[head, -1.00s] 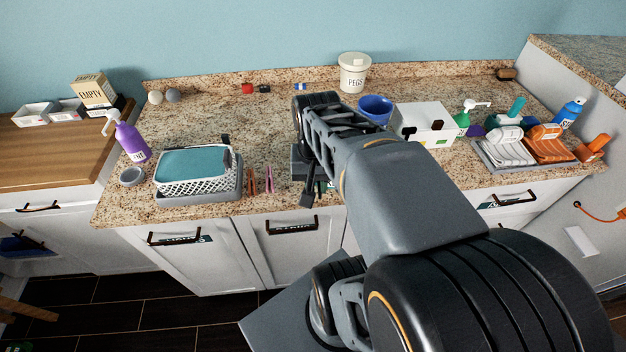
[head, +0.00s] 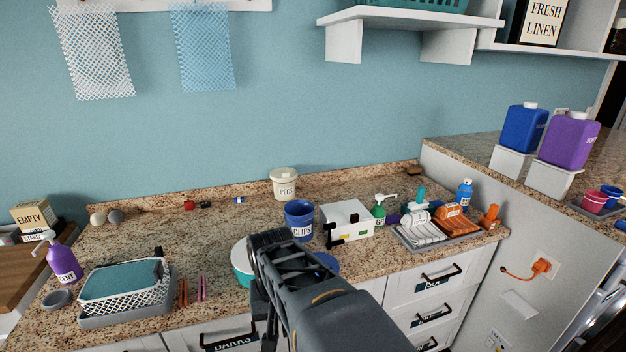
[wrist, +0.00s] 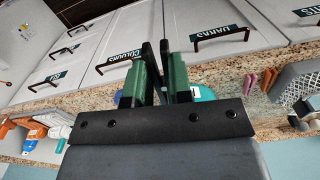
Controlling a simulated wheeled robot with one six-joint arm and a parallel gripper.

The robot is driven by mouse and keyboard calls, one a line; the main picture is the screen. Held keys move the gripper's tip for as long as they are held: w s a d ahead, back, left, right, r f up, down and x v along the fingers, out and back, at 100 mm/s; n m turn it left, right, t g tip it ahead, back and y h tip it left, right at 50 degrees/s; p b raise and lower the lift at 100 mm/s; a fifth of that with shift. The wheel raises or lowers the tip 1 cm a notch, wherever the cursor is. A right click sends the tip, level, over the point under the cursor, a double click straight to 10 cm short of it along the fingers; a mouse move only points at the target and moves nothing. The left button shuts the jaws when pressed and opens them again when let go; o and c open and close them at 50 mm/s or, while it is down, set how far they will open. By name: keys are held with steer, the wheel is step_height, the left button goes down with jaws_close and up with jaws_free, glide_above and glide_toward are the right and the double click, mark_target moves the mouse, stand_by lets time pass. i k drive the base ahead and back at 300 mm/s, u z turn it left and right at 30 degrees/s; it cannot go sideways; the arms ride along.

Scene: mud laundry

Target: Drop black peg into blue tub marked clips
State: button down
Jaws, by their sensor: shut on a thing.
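The blue tub marked CLIPS (head: 300,222) stands upright on the granite counter in the head view, left of a white box. My gripper (wrist: 159,85) has green finger pads, and in the wrist view it is shut on a dark, narrow thing that looks like the black peg (wrist: 165,62). In the head view my arm reaches over the counter's front part, nearer the camera than the tub and to its left. My fingertips are mostly hidden there. I cannot see into the tub.
A white PEGS tub (head: 285,186) stands behind the blue tub. The white box (head: 346,222) is close on the right. A teal-and-white bowl (head: 241,262) and another blue item (head: 327,262) are partly hidden by my arm. A basket (head: 125,282) sits at left.

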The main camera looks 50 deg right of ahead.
mark_target(300, 237)
steer(key=z, duration=1)
